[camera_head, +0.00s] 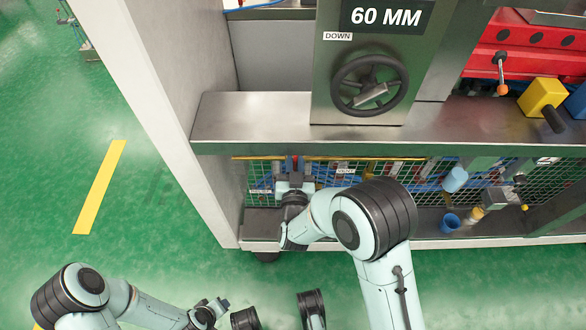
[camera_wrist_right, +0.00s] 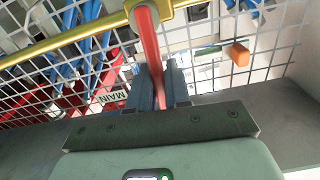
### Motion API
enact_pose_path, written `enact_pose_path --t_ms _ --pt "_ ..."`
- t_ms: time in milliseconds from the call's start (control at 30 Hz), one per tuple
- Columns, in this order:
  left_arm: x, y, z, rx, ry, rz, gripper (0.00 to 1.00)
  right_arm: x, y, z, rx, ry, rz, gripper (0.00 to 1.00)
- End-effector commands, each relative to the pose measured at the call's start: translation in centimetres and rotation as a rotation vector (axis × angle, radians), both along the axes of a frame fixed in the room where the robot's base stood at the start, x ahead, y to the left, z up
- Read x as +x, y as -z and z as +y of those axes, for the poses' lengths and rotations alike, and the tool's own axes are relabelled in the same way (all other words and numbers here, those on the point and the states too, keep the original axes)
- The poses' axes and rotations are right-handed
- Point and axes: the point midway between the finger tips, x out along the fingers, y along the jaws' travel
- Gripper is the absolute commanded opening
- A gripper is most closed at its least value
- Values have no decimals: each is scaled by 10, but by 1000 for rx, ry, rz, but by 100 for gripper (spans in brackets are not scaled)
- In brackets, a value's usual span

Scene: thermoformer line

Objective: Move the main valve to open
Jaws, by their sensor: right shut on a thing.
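The main valve's red lever (camera_wrist_right: 147,40) stands out from a yellow pipe (camera_wrist_right: 75,37) in the right wrist view. It lies across the pipe, not along it. My right gripper (camera_wrist_right: 161,80) is shut on the lever, with a finger on each side. The MAIN label (camera_wrist_right: 107,102) appears upside down beside the fingers. In the head view my right gripper (camera_head: 294,172) is at the mesh below the steel ledge, and the arm hides part of that area. My left gripper (camera_head: 218,306) is low over the green floor, away from the valve; its jaws are too small to judge.
A steel ledge (camera_head: 250,115) overhangs the pipe bay, with a black handwheel (camera_head: 369,85) above. A VENT label (camera_head: 346,171) and a blue cup (camera_head: 449,222) are to the right of my right gripper. A white post (camera_head: 150,90) stands at left.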

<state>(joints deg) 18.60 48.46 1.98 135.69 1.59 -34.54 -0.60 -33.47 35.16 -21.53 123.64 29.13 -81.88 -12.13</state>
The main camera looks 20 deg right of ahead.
Motion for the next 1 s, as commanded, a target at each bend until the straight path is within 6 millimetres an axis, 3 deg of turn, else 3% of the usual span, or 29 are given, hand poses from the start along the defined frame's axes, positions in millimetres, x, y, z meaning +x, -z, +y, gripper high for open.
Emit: enact_pose_path --t_ms 200,633,1000 --pt "1 22 0 0 0 6 43 -3 7 -11 183 1 -47 0" --pt "2 24 0 0 0 7 43 -5 5 -13 235 -1 -62 0" --pt "6 54 0 0 0 9 43 -8 14 -27 480 1 -133 0"
